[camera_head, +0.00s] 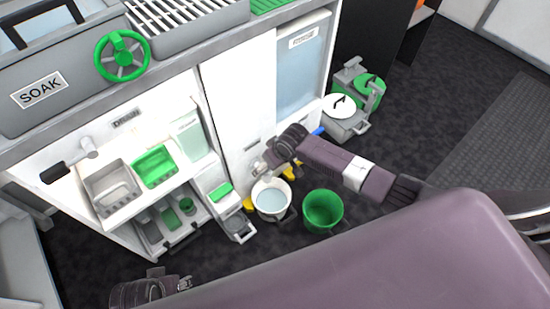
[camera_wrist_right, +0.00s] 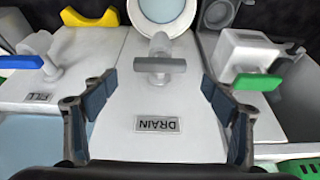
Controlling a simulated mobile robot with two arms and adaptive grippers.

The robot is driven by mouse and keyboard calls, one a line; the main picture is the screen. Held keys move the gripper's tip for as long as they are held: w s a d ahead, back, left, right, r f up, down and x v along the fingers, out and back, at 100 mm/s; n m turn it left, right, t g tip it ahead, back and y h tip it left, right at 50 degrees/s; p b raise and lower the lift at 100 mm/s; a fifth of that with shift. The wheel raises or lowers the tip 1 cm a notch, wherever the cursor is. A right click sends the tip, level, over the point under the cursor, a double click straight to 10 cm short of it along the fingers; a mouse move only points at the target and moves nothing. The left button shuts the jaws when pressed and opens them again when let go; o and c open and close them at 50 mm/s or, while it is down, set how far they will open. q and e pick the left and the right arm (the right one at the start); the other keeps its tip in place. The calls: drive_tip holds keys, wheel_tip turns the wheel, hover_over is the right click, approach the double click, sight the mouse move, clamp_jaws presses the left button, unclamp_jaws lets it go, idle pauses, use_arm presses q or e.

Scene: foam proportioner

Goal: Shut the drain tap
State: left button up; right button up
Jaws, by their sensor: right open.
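In the head view my right gripper (camera_head: 268,160) is above the white bucket and largely covers the tap. My left gripper (camera_head: 184,284) is at the bottom left, away from the panel; its fingers are unclear.
A white bucket (camera_head: 271,215) of water stands below the tap. A green bucket (camera_head: 322,210) is to its right. A blue-handled tap (camera_wrist_right: 27,61) by a FILL label and a green-handled tap (camera_wrist_right: 257,82) flank the drain tap. A black-handled tap (camera_head: 70,168) is at the left.

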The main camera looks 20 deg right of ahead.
drive_tip(key=a+v, duration=0.1)
drive_tip(key=v, duration=0.6)
drive_tip(key=shift+d+r, duration=0.2)
drive_tip(key=shift+d, duration=0.35)
drive_tip(key=shift+s+f, duration=0.1)
drive_tip(key=shift+s, duration=0.1)
